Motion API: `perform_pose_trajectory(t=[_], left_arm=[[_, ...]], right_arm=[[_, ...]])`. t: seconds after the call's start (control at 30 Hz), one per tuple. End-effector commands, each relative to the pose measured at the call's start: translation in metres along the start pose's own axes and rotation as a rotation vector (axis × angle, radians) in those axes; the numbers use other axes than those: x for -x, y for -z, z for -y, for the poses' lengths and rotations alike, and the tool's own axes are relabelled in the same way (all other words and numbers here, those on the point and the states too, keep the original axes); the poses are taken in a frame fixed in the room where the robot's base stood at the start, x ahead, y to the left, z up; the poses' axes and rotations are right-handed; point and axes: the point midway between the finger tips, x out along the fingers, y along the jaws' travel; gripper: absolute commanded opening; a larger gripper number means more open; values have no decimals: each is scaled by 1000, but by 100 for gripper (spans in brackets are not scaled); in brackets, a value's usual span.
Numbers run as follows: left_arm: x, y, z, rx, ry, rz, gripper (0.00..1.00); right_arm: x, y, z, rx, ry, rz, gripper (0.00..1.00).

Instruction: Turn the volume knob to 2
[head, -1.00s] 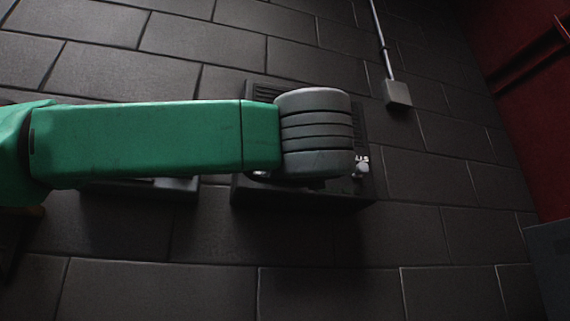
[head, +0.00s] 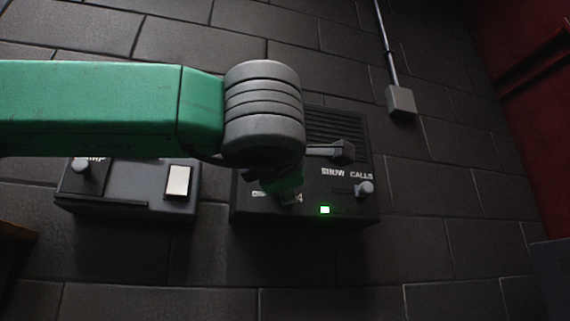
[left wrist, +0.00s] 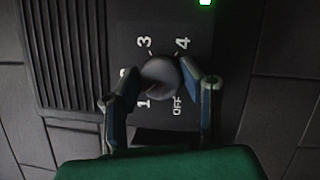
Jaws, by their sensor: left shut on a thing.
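The round grey volume knob (left wrist: 160,77) is on the dark wall box (head: 247,205), which also shows in the left wrist view. Around the knob are the marks 1, 3, 4 and OFF; the mark between 1 and 3 is mostly hidden by a finger. My left gripper (left wrist: 158,75) is shut on the knob, one finger on each side. In the head view the left gripper (head: 287,196) is at the box's lower front, and the knob is hidden there. I cannot tell which number the knob points to. My right gripper is not in view.
A green light (head: 325,210) glows on the box, near a SHOW CALLS control with a grey knob (head: 365,187). Left of it is another box (head: 130,190) with a knob (head: 82,165) and a white switch (head: 178,181). A grey conduit box (head: 400,100) is on the brick wall.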

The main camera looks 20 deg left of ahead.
Motion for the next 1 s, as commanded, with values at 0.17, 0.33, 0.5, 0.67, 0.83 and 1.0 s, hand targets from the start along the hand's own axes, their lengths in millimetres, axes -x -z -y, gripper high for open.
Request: perform_pose_trajectory(t=[0.17,0.33,0.5,0.67,0.83,1.0], left_arm=[[-1,0,0,-158,72,-2,6],[-2,0,2,-304,133,-2,6],[-1,0,3,-439,189,-2,6],[-1,0,4,-547,234,-1,6],[-1,0,4,-632,269,-2,6],[-2,0,4,-683,291,-1,6]], right_arm=[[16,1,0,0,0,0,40],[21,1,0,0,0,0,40],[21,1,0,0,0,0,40],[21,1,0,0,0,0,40],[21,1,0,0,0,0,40],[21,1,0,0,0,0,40]])
